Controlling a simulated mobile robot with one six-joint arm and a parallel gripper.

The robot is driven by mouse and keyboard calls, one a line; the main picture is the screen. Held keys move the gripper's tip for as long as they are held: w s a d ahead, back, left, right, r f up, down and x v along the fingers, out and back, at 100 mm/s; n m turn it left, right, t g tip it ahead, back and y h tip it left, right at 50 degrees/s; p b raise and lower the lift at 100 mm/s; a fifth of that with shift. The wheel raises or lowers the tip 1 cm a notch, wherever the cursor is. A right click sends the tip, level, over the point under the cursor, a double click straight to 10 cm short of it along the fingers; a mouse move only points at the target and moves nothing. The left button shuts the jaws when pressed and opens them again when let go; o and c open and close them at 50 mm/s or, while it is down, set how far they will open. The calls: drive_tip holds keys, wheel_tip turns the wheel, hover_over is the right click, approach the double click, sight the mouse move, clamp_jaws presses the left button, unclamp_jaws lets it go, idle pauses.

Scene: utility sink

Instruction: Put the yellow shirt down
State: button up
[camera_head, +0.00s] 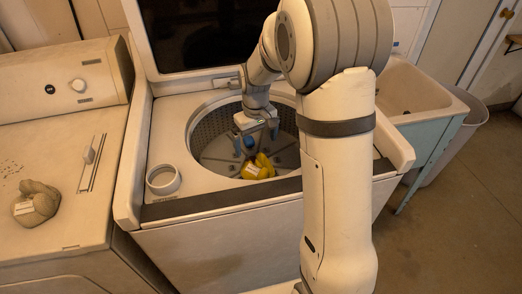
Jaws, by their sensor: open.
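The yellow shirt (258,167) is a small crumpled bundle inside the washer's round metal drum (218,148). A pale label shows on it. My gripper (261,144) points down into the drum, just above the shirt. Its jaws are open. I cannot tell whether a fingertip touches the shirt. The washer (215,225) is a white top-loader with its lid (140,45) raised. My arm hides the right part of the washer and some of the drum rim.
A beige machine (65,150) stands at the left with a crumpled greyish cloth (36,203) on top. A round white cup-like part (163,180) sits on the washer's top at left. A utility sink (408,88) and a grey bin (458,135) are at the right. Floor at lower right is clear.

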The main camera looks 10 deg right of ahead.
drive_tip(key=s+r+m, duration=0.1)
drive_tip(key=s+r, duration=0.2)
drive_tip(key=s, duration=0.4)
drive_tip(key=s+r+m+t, duration=0.1)
drive_tip(key=s+r, duration=0.2)
drive_tip(key=s, duration=0.4)
drive_tip(key=s+r+m+t, duration=0.1)
drive_tip(key=s+r, duration=0.3)
drive_tip(key=s, duration=0.3)
drive_tip(key=shift+s, duration=0.3)
drive_tip(key=shift+s+d+f+m, duration=0.1)
drive_tip(key=shift+s+d+m, duration=0.3)
drive_tip(key=shift+d, duration=0.45)
drive_tip(key=shift+s, duration=0.25)
